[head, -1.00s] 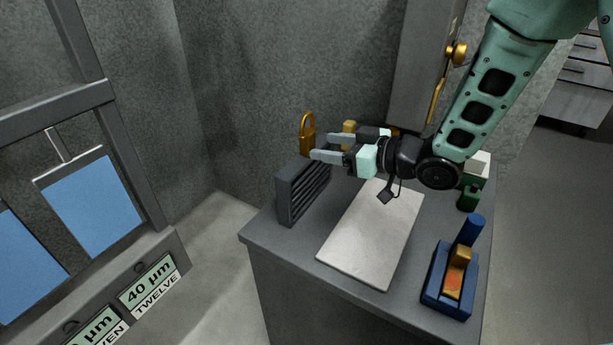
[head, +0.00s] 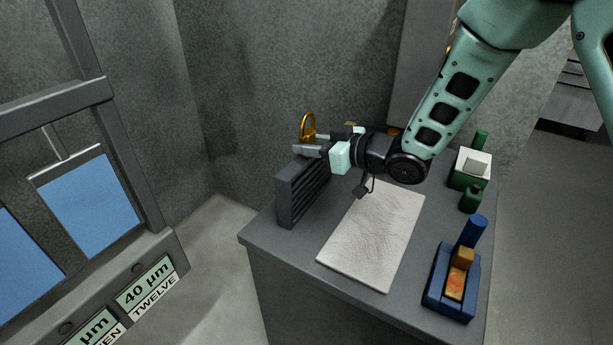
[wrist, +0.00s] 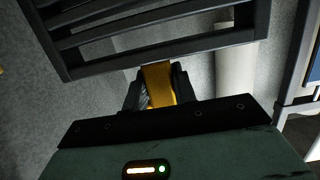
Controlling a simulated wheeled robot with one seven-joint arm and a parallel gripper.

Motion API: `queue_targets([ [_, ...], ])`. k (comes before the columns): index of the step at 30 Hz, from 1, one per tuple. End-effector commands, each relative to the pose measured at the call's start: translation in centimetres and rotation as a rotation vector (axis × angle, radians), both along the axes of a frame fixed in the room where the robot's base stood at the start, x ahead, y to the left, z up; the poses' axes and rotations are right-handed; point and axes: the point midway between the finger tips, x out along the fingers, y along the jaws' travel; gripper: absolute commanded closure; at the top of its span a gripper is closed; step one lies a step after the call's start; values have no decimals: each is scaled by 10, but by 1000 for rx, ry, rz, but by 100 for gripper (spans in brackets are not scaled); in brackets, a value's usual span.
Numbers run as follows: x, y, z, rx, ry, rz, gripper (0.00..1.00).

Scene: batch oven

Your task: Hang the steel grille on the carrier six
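The steel grille (head: 287,199) is a dark slatted panel standing upright at the left edge of the grey table, with a brass hook (head: 307,122) on its top. In the wrist view the grille's frame (wrist: 165,56) fills the top, and the brass hook (wrist: 158,80) runs between my fingers. My gripper (head: 307,150) is at the hook, just above the grille. In the wrist view my gripper (wrist: 158,92) looks shut on the hook, with a finger against each side. No carrier marked six is visible.
A rack (head: 155,244) at left holds blue panels (head: 78,203); one label reads "40 µm TWELVE", another is cut off. On the table (head: 268,239) are a pale textured sheet (head: 372,235), a blue fixture (head: 440,285) and a green-and-white one (head: 470,167). Floor between rack and table is clear.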

Motion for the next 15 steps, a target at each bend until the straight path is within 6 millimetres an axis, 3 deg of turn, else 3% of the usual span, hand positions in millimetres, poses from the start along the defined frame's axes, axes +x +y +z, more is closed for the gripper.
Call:
queue_targets([
  [15,0,0,16,2,-3,-1,100],
])
